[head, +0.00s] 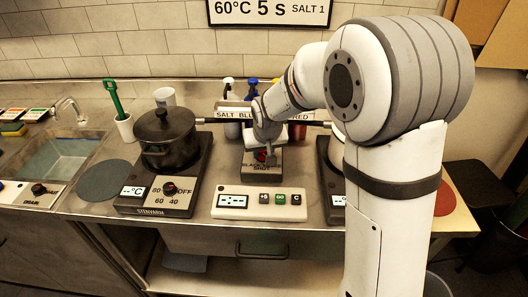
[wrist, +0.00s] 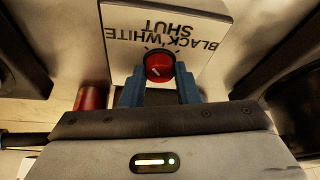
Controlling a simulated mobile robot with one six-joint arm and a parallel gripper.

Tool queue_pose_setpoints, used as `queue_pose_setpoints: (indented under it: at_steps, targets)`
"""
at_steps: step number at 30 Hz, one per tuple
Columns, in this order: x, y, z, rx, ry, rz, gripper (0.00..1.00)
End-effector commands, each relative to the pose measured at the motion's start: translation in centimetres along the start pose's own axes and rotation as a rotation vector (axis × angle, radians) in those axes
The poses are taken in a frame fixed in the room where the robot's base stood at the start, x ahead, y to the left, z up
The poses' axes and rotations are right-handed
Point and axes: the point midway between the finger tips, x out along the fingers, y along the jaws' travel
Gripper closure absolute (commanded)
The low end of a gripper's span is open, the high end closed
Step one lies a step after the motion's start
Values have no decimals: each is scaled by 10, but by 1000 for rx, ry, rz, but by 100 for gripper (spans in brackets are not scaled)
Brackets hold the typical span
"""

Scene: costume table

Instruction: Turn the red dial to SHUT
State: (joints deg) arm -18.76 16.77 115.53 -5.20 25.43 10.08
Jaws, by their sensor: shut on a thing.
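The red dial (wrist: 160,65) is on the white face of a box marked BLACK, WHITE and SHUT (wrist: 185,22); the lettering appears upside down in the wrist view. A thin pale mark on the dial points to the lower left there. My gripper (wrist: 160,72) has one blue finger on each side of the dial and is shut on it. In the head view the box (head: 262,173) stands behind the keypad panel, with its dial mostly hidden by my gripper (head: 266,146). I cannot tell which label the mark lines up with.
A black pot (head: 165,138) sits on a hotplate (head: 135,200) to the left. A keypad panel (head: 258,203) lies in front of the box. Bottles (head: 252,87) stand behind. A second hotplate is partly hidden by my arm at right. A sink (head: 58,158) is far left.

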Motion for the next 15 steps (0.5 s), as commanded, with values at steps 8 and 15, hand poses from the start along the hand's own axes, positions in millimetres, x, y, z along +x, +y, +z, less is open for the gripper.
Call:
queue_pose_setpoints:
  at_steps: [8,15]
  targets:
    - [6,-3,0,184,8,76,95]
    - [5,-4,0,369,7,152,95]
